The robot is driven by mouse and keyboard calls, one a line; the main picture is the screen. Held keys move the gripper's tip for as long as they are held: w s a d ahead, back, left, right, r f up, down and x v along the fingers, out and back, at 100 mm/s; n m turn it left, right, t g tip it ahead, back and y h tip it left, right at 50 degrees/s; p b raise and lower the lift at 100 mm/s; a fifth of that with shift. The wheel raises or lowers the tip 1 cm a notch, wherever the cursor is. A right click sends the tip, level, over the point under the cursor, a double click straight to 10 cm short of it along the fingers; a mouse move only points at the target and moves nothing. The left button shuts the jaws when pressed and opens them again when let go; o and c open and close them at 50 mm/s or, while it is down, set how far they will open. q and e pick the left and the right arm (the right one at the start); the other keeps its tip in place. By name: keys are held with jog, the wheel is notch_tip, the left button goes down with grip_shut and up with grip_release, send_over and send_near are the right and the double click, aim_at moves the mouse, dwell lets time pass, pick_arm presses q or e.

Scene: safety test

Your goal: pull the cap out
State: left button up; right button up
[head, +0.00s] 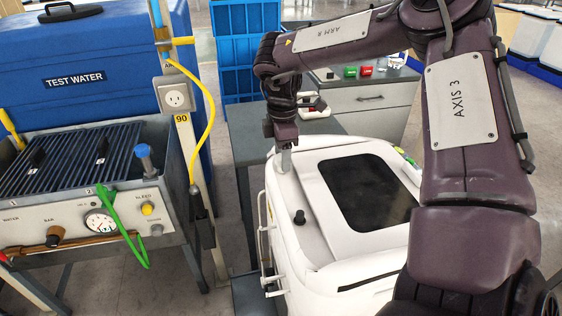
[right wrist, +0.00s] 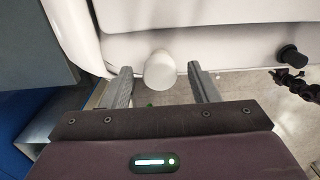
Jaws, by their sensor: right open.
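A pale, rounded cap (right wrist: 160,70) stands out from the white machine (right wrist: 215,18) in the right wrist view. My right gripper (right wrist: 161,88) is open, with one finger on each side of the cap and a visible gap to both. In the head view my right gripper (head: 284,160) points down at the back left edge of the white machine (head: 312,205). There the cap is not clearly told apart from the gripper. A black knob (head: 299,217) stands on the machine nearer to me; it also shows in the right wrist view (right wrist: 292,57). My left gripper is not seen.
A test bench (head: 80,215) with a gauge, a green hose and a yellow cable stands at the left, before a blue TEST WATER tank (head: 100,105). A post with a socket (head: 177,97) stands between bench and machine. A grey cabinet (head: 365,105) is behind.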

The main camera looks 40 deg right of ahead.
grip_shut()
dwell(0.3)
jog(key=shift+r, duration=0.15)
dwell(0.3)
jog(key=shift+r+p, duration=1.95)
jog(key=shift+r, duration=0.95)
